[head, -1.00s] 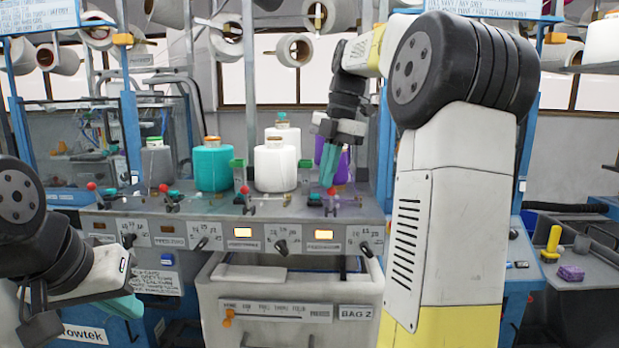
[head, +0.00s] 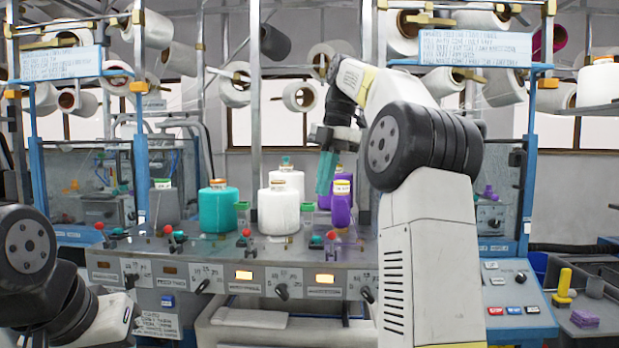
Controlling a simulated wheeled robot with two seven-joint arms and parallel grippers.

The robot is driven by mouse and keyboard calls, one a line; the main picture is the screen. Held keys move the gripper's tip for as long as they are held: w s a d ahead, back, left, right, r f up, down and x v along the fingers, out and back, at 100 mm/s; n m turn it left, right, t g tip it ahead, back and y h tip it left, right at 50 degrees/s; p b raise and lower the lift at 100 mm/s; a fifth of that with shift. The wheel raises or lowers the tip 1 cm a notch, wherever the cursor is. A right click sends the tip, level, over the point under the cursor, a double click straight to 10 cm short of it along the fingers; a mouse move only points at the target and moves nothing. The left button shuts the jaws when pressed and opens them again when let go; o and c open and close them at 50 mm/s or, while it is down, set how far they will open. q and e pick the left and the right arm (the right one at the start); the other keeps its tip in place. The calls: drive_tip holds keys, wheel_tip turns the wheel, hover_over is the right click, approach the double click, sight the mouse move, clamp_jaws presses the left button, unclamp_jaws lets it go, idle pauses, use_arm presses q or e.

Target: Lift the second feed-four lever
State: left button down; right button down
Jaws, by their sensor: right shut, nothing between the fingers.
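A row of red-knobbed levers stands along the grey machine ledge (head: 205,250). My right gripper (head: 324,190), with teal fingers, is shut and empty. It points down above the rightmost lever, apart from its knob, in front of the purple cone. My left arm shows at lower left; its fingers are out of frame.
Teal (head: 218,210), white (head: 278,212) and purple (head: 341,208) yarn cones stand behind the levers. At right are a button panel (head: 515,300) and a yellow-handled tool (head: 564,284). Upright posts rise behind the ledge.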

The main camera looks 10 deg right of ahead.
drive_tip(key=shift+w+d+r, duration=0.25)
drive_tip(key=shift+r, duration=0.4)
drive_tip(key=s+a+f+m+t, duration=0.3)
drive_tip(key=s+f+m, duration=0.7)
drive_tip(key=s+m, duration=0.1)
drive_tip(key=s+a+f+m+t, duration=0.2)
drive_tip(key=s+a+f+m, duration=0.2)
drive_tip(key=s+f+m, duration=0.7)
drive_tip(key=shift+s+f+m+t, duration=0.3)
drive_tip(key=shift+m+t, duration=0.1)
drive_tip(key=shift+m, duration=0.8)
